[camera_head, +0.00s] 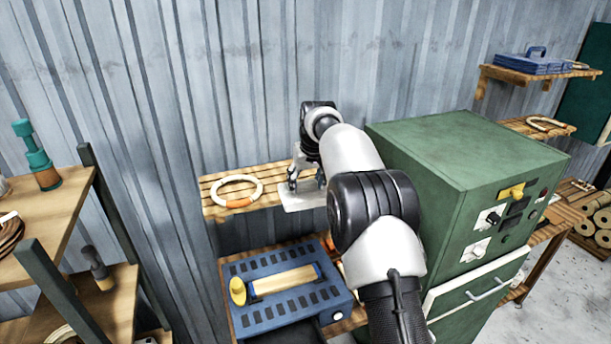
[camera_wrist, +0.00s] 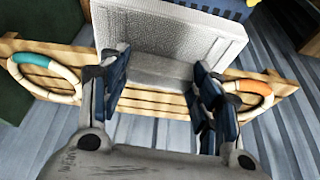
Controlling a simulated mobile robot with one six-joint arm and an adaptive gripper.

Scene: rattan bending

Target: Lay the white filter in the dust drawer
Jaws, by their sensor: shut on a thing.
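The white filter (camera_wrist: 172,32), a flat mesh-faced panel with a pale edge block, is between the fingers of my gripper (camera_wrist: 161,78) in the wrist view. My gripper (camera_head: 306,180) is shut on it. In the head view the filter (camera_head: 299,201) is held near the slatted wall shelf, partly hidden by the gripper and arm. I cannot tell if it touches the shelf. The green cabinet (camera_head: 440,170) at the right has a pale-edged drawer front with a handle (camera_head: 487,289), perhaps the dust drawer. I cannot tell how far it is open.
An orange-banded ring (camera_head: 231,191) lies on the slatted shelf (camera_head: 214,209); a teal-banded ring (camera_wrist: 36,63) shows in the wrist view. A blue box (camera_head: 285,310) with a yellow-ended roller stands below. A wooden rack (camera_head: 75,195) is at left. My arm passes close beside the cabinet.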

